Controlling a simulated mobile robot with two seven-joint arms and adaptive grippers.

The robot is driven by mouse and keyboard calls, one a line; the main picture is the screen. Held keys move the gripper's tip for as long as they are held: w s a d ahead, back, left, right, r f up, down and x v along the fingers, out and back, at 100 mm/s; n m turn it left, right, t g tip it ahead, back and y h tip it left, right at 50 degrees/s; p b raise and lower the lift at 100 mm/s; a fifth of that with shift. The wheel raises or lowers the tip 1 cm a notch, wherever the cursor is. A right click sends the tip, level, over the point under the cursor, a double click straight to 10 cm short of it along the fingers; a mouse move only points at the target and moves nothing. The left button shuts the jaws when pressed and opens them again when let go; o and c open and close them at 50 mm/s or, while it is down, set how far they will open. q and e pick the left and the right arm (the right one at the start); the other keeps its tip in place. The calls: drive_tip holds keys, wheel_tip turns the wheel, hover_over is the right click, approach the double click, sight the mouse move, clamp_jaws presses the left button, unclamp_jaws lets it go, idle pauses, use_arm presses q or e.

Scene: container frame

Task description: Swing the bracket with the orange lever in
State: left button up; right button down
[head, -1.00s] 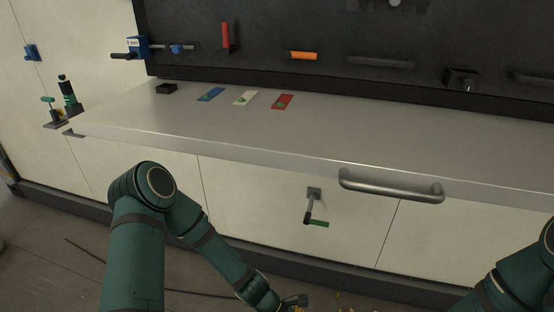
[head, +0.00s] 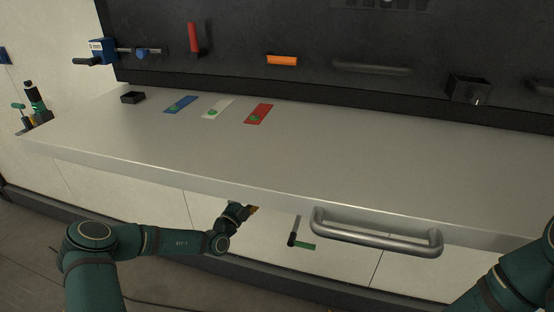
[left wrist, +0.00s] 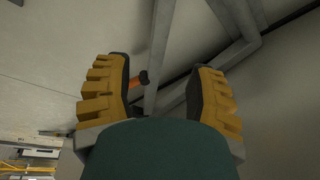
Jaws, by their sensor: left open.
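The small orange lever (left wrist: 135,83) with a dark end shows between the fingers in the left wrist view, close to the left finger. Grey metal bars (left wrist: 235,50), seemingly the bracket, run behind and above it under the worktop. The worktop hides this lever and the bracket in the head view. My left gripper (left wrist: 160,92) is open, with its yellow fingers wide apart. I cannot tell whether a finger touches the lever. In the head view my left gripper (head: 246,210) is at the worktop's front edge, partly hidden beneath it. My right arm shows at the right edge, its gripper out of view.
The grey worktop (head: 330,165) has a long bar handle (head: 375,236) on its front. Blue (head: 180,104), white (head: 217,109) and red (head: 258,114) plates lie on top. An orange handle (head: 282,60) is on the back panel.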

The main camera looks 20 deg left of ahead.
use_arm(q)
drive_tip(key=shift+b+x, duration=1.65)
drive_tip(key=shift+x, duration=5.2)
drive_tip(key=shift+r, duration=0.1)
drive_tip(key=shift+s, duration=0.1)
clamp_jaws()
